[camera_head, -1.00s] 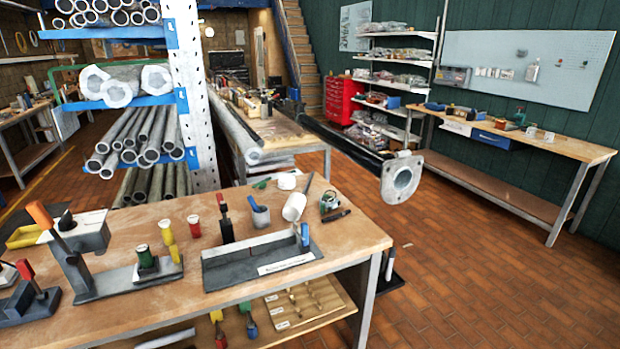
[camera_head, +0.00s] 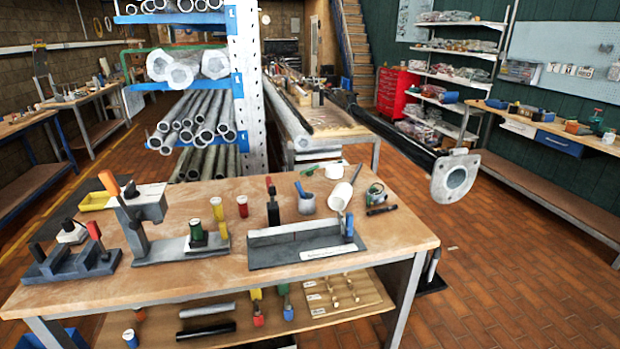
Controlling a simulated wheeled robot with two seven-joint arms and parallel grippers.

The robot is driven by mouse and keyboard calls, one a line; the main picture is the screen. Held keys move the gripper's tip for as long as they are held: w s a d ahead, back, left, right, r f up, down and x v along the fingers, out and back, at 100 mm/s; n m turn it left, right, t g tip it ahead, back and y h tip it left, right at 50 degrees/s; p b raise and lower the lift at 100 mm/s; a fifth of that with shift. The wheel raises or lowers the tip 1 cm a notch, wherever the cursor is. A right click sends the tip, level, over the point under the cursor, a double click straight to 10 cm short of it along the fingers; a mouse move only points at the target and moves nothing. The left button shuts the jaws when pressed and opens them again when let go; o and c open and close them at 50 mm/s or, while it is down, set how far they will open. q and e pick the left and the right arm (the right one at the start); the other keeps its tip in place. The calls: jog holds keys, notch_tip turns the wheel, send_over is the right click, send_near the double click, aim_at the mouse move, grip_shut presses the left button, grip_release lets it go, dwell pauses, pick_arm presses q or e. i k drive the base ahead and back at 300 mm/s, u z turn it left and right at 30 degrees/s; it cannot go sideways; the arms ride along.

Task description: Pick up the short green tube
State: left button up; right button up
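A short, dark green tube-like piece (camera_head: 196,229) with a lighter top stands upright on the grey base of a bench fixture (camera_head: 165,250), on the left half of the wooden workbench (camera_head: 200,283). It is small, so I cannot tell for sure that it is a hollow tube. A red tube (camera_head: 242,206) stands further right. Neither of my grippers shows in this view.
A flanged pole (camera_head: 455,175) juts out over open floor at right.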

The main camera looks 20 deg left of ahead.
aim_at(196, 231)
jog(key=u, duration=1.35)
